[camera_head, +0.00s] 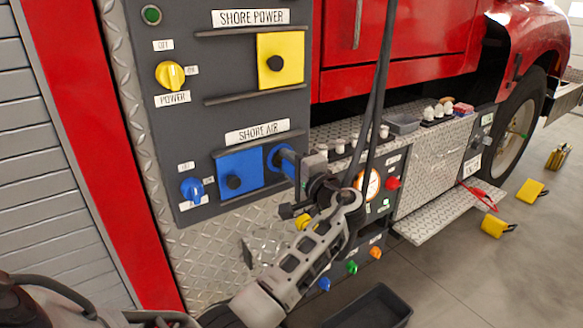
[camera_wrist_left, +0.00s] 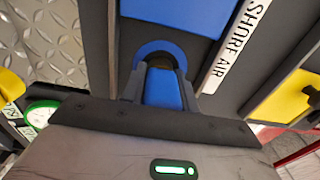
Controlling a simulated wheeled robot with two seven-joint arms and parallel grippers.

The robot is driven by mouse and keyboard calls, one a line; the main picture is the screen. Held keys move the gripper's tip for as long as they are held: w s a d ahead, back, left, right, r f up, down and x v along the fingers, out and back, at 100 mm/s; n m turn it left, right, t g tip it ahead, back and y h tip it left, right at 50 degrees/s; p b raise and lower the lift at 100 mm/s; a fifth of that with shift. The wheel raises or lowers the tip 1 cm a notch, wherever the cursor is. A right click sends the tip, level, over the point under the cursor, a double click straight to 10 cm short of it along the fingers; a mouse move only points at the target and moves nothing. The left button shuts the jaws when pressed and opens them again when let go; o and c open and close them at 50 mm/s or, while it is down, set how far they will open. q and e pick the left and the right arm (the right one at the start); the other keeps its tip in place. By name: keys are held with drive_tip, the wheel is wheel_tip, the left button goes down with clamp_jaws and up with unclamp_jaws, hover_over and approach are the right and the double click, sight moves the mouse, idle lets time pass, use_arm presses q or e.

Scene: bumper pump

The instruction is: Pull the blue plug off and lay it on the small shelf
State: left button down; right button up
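The blue plug (camera_wrist_left: 162,88) sits in a round blue socket ring (camera_wrist_left: 158,48) on the grey panel, under the SHORE AIR label. My left gripper (camera_head: 293,165) reaches it from the right in the head view and hides most of it there. In the left wrist view the two dark fingers of the gripper (camera_wrist_left: 161,90) lie against both sides of the plug. The socket ring also shows in the head view (camera_head: 276,155). A low diamond-plate shelf (camera_head: 449,216) juts out right of the gauge panel; I cannot tell if it is the small shelf. My right gripper is not in view.
A blue square cover (camera_head: 255,166) with a black knob is left of the socket. Black hoses (camera_head: 377,90) hang close to my left gripper. A grey tray (camera_head: 402,124) and white caps stand on the ledge behind. A dark bin (camera_head: 370,308) is on the floor.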

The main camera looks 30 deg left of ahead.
use_arm(q)
drive_tip(key=shift+p+v, duration=0.5)
drive_tip(key=shift+v, duration=2.5)
